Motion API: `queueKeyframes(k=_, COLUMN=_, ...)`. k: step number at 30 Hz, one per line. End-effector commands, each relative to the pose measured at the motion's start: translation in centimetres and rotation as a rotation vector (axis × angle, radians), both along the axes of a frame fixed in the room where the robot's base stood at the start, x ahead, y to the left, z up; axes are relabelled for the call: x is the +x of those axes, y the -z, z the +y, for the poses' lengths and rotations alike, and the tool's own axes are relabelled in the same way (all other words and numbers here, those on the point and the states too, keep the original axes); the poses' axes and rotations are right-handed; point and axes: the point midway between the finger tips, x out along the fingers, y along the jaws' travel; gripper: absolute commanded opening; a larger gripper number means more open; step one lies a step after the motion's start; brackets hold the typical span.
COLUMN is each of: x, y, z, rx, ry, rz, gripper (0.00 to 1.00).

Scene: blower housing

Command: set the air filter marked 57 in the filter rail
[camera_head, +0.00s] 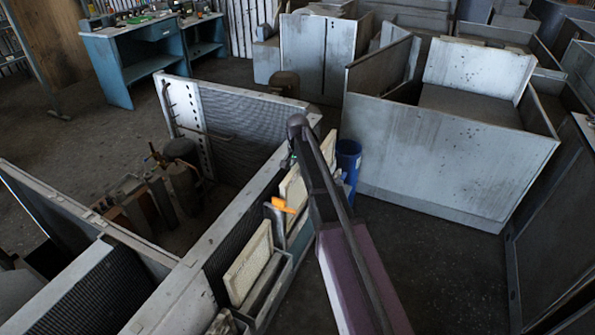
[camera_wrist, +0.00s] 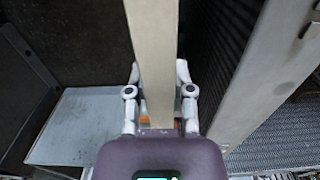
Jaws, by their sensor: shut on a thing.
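My gripper (camera_wrist: 158,72) is shut on a beige flat panel (camera_wrist: 152,35), an air filter seen edge-on between the two fingers in the wrist view. No number can be read on it. In the head view my arm hides the gripper. Cream filters stand in a row beside the long housing wall: one in front (camera_head: 248,262) and another farther back (camera_head: 293,188), close to my arm. I cannot tell which of the back ones is held. The filter rail cannot be picked out for certain.
A long metal wall (camera_head: 205,250) runs beside the filters, with a dark ribbed panel (camera_wrist: 222,50) close to the right of the held filter. A blue bin (camera_head: 348,160) stands behind my arm. Large metal housings (camera_head: 440,150) stand at the right. Dark floor (camera_head: 430,270) is clear between.

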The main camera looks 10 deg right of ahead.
Motion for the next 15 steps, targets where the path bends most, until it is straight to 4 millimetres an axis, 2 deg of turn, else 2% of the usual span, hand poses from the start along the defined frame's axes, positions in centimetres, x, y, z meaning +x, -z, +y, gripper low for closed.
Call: queueKeyframes(k=15, x=0.00, y=0.37, z=0.01, rx=0.000, ry=0.000, rz=0.000, gripper=0.00)
